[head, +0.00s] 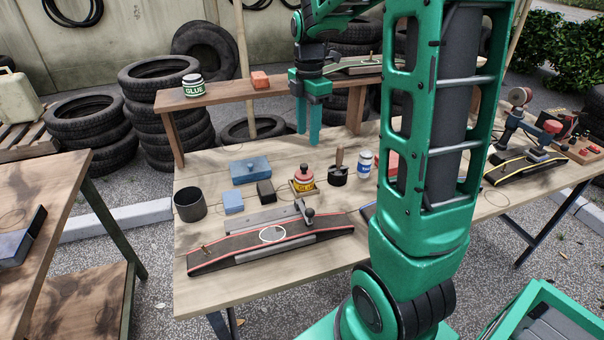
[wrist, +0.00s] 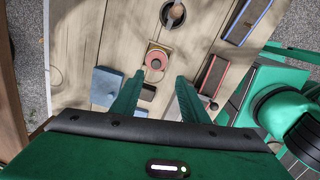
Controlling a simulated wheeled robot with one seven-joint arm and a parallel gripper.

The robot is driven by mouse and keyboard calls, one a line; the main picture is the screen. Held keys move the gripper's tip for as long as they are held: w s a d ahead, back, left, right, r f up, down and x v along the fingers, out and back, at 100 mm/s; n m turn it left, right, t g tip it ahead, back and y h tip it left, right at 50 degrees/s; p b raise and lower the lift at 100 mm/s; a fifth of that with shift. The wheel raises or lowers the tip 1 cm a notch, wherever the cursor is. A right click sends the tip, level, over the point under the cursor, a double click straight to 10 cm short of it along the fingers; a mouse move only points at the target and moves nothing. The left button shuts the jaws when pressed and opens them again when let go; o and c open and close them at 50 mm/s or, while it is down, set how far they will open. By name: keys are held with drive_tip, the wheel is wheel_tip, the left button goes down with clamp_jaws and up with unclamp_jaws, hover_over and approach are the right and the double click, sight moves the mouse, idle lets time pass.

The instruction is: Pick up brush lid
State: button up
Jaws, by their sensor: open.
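A yellow glue can (head: 302,186) with a red top and dark knob stands on a small wooden base on the workbench. The red top (head: 303,174) looks like the brush lid, seated on the can. From above, in the wrist view, it is a pinkish-red disc (wrist: 155,61) with a dark centre. My gripper (head: 308,138) hangs above the bench, behind and above the can, fingers pointing down. In the wrist view my gripper (wrist: 160,79) is open and empty, with the can beyond the gap between the fingertips.
A dark pot with a wooden handle (head: 338,172) and a white jar (head: 365,164) stand right of the can. Blue box (head: 250,169), dark block (head: 266,191) and grey cup (head: 189,204) are left. A red-edged deck (head: 225,251) lies in front. A raised shelf (head: 225,95) stands behind.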

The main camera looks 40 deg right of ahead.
sight(304, 164)
drive_tip(key=shift+n, duration=0.3)
drive_tip(key=f, duration=0.7)
drive_tip(key=w+f, duration=0.1)
drive_tip(key=f, duration=0.3)
drive_tip(key=shift+a, duration=0.2)
clamp_jaws()
